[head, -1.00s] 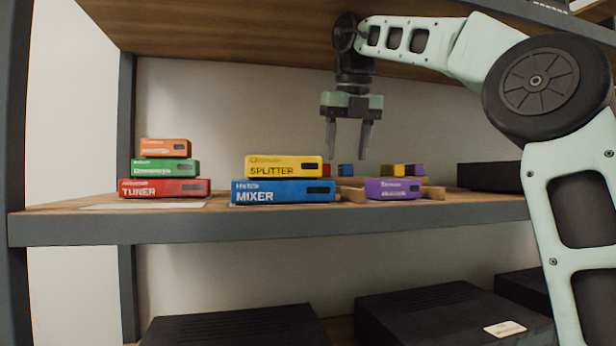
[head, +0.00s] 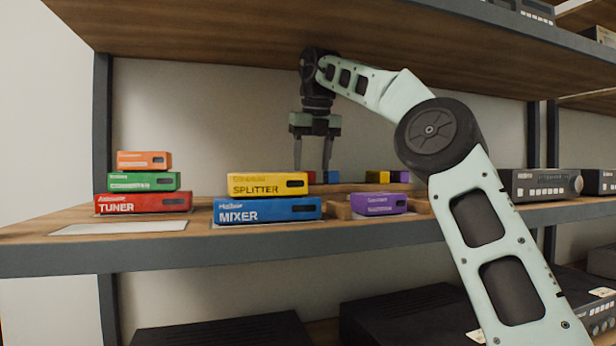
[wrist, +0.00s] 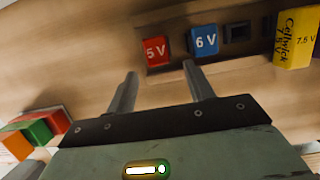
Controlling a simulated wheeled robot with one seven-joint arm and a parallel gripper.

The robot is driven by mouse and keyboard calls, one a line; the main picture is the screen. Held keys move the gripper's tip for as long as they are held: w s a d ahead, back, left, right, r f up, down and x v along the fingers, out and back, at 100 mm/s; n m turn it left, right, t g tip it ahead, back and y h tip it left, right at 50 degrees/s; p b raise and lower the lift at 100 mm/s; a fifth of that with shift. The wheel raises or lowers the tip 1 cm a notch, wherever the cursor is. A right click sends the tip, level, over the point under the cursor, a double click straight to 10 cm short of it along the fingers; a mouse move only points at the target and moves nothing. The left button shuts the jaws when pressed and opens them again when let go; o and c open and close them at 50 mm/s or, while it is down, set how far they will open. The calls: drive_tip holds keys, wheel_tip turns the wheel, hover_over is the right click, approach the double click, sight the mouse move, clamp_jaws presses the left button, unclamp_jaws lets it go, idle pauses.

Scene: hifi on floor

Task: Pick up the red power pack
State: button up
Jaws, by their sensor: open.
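The red power pack, marked 5 V (wrist: 156,52), stands in a wooden rack.
A yellow 7.5 V pack (wrist: 296,38) stands farther right, past dark empty slots (wrist: 238,33). In front are stacked boxes: yellow splitter (head: 267,184) on blue mixer (head: 265,209), a purple box (head: 378,204), and a red tuner stack (head: 142,203). The upper shelf (head: 250,35) is above the arm.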

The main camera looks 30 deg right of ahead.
drive_tip(key=shift+w+d+r+p, duration=0.1)
drive_tip(key=shift+w+p, duration=0.1)
drive_tip(key=shift+w, duration=0.25)
drive_tip(key=shift+w+d+r+p, duration=0.1)
drive_tip(key=shift+w+p, duration=0.1)
drive_tip(key=shift+w, duration=0.2)
drive_tip(key=b+x, duration=0.2)
drive_tip(key=x, duration=0.1)
drive_tip(key=shift+d+f, duration=0.1)
drive_tip(key=shift+f, duration=0.15)
drive_tip(key=c, duration=1)
drive_tip(key=shift+r, duration=0.1)
drive_tip(key=shift+r, duration=0.1)
